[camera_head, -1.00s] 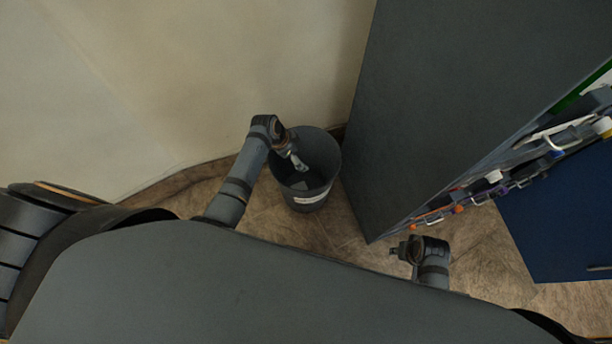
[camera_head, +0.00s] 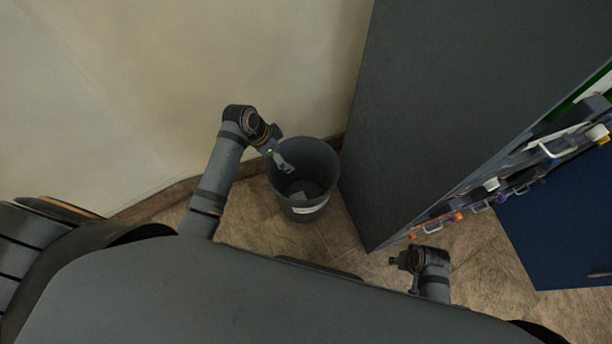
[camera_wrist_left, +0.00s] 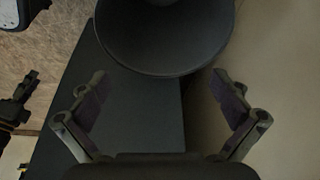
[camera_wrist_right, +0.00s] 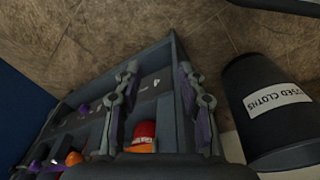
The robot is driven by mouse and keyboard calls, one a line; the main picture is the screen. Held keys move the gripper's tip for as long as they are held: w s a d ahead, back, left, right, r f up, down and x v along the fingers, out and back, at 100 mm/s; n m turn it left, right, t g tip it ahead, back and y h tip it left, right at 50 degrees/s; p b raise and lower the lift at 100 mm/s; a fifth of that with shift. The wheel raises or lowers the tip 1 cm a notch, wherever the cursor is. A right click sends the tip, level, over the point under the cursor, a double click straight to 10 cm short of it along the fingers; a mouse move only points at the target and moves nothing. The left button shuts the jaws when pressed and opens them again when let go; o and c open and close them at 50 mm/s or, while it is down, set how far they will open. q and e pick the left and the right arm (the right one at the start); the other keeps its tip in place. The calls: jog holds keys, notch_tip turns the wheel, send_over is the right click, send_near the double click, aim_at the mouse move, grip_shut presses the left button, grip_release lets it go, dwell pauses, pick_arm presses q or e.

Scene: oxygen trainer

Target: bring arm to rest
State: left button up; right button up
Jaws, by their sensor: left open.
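My left gripper (camera_head: 283,163) is at the left part of the dark bin's mouth (camera_head: 318,160), over its rim in the head view. In the left wrist view its fingers (camera_wrist_left: 160,88) are spread wide with nothing between them, and the bin (camera_wrist_left: 165,40) shows beyond. My right gripper (camera_head: 396,261) is low beside the grey cabinet's near corner. In the right wrist view its fingers (camera_wrist_right: 157,78) are apart, with a clear gap between the tips.
The bin carries a "USED CLOTHS" label (camera_wrist_right: 276,97), and something pale (camera_head: 297,196) lies inside. The tall grey cabinet (camera_head: 440,100) stands right of it, with coloured fittings (camera_head: 485,200) along its side. A beige wall (camera_head: 180,80) is behind. Brown floor (camera_head: 270,235) shows bare.

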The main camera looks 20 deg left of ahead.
pick_arm(q)
jog(key=s+a+f+n+g+y, duration=0.1)
jog(key=s+a+f+n+y, duration=0.15)
jog(key=s+f+n, duration=0.45)
jog(key=s+a+f+n+y, duration=0.1)
jog(key=s+a+f+n, duration=0.2)
jog(key=s+f, duration=0.8)
jog(key=s+a+r+p, duration=0.1)
jog(key=s+r+p, duration=0.1)
jog(key=s+p, duration=0.7)
jog(key=s+a+r+p, duration=0.2)
jog(key=s+p, duration=0.8)
jog(key=p, duration=0.5)
jog(key=shift+a+r+g+y+p, duration=0.3)
jog(key=shift+r+y, duration=0.05)
jog(key=shift+r, duration=0.5)
pick_arm(e)
jog(key=s+d+r, duration=0.1)
jog(key=s+d, duration=0.1)
jog(key=s, duration=0.6)
jog(key=s+d+r, duration=0.1)
jog(key=s, duration=0.8)
jog(key=shift+s+d+r+h, duration=0.2)
jog(key=shift+s+d+h, duration=0.1)
jog(key=shift+d, duration=0.05)
